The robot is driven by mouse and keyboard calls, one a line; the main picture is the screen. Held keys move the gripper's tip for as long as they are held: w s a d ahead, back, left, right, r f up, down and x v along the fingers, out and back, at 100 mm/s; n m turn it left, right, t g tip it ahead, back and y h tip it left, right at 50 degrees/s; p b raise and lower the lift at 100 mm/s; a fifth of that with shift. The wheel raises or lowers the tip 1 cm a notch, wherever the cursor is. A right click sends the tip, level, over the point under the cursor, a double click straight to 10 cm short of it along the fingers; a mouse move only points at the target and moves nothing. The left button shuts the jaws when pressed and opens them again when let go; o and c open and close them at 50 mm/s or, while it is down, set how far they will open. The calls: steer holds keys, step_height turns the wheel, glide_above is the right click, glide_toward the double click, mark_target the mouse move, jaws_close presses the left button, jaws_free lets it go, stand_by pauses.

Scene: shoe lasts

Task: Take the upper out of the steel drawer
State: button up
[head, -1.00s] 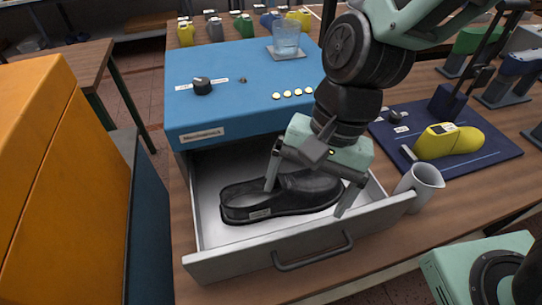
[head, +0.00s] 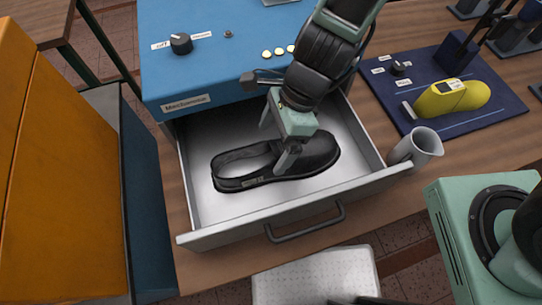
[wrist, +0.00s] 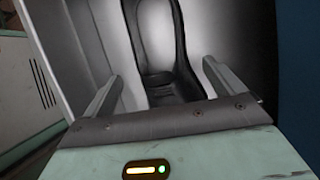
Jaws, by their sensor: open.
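The black upper (head: 318,154) lies on the floor of the open steel drawer (head: 225,234), its opening to the left and its toe to the right. My gripper (head: 272,147) is open, over the middle of the upper with its fingers pointing down. One finger is on the far side and the other on the near side. I cannot tell whether either touches it. In the wrist view the upper (wrist: 178,88) shows between the two spread fingers of my gripper (wrist: 163,72), with nothing held. The gripper body hides its lower part there.
The blue cabinet (head: 225,70) with knob and buttons stands above the drawer. A grey mug (head: 418,147) stands just right of the drawer. A yellow last (head: 455,97) lies on a dark blue mat (head: 400,95). An orange block (head: 60,190) is at left, a pale speckled surface (head: 315,278) in front.

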steer(key=shift+b+x, duration=1.15)
steer(key=shift+x, duration=2.05)
steer(key=shift+w, duration=0.1)
steer(key=c, duration=1.1)
steer(key=shift+r, duration=0.1)
